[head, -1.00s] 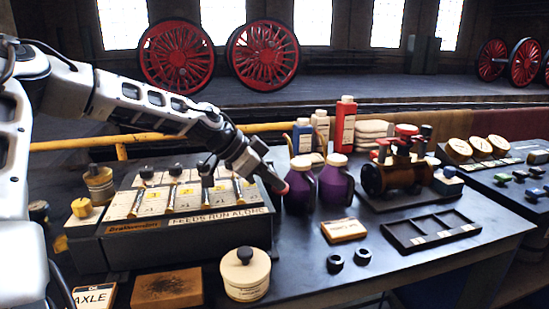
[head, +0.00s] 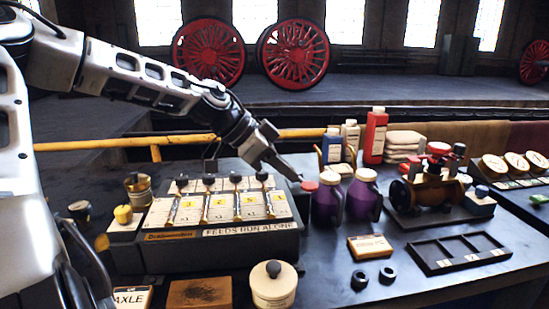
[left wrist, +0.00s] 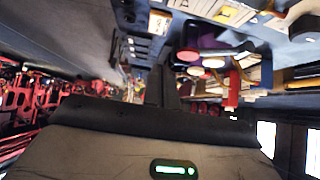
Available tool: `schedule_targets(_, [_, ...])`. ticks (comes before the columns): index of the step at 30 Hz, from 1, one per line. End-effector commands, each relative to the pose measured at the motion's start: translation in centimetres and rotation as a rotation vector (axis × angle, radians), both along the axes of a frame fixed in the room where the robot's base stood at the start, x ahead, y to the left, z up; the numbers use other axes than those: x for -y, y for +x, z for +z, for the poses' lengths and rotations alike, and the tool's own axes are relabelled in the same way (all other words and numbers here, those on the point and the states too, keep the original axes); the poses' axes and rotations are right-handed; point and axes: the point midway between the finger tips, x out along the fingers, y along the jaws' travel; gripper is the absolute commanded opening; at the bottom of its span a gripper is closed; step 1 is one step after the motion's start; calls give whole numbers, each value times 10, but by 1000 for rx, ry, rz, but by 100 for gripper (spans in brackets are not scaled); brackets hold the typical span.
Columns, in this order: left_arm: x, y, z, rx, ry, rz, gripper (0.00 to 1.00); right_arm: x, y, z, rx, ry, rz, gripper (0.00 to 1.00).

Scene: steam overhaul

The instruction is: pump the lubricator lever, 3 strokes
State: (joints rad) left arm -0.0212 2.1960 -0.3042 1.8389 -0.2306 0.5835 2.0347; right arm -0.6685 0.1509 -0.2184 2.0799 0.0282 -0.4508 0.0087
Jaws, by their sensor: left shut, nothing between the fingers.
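The lubricator (head: 150,252) is a dark box with a row of sight feeds on top and a "FEEDS RUN ALONE" label on its front. My right gripper is not in view.
Two purple jugs (head: 328,203) stand close right of the knob. A yellow rail (head: 185,140) runs behind.

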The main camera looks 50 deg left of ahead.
Motion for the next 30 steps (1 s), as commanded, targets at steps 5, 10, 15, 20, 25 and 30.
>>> schedule_targets(5, [-5,-15,15,4,2,1,0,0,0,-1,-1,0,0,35])
schedule_targets(10, [-6,-22,20,1,-1,0,0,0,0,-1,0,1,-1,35])
schedule_targets(15, [-6,-22,20,0,-1,1,0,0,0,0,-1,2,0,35])
schedule_targets(20, [-6,-22,21,1,-1,0,0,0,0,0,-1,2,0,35])
schedule_targets(25, [-7,-22,20,1,0,1,0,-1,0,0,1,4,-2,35])
schedule_targets(30, [-7,-22,20,1,0,1,0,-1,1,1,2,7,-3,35])
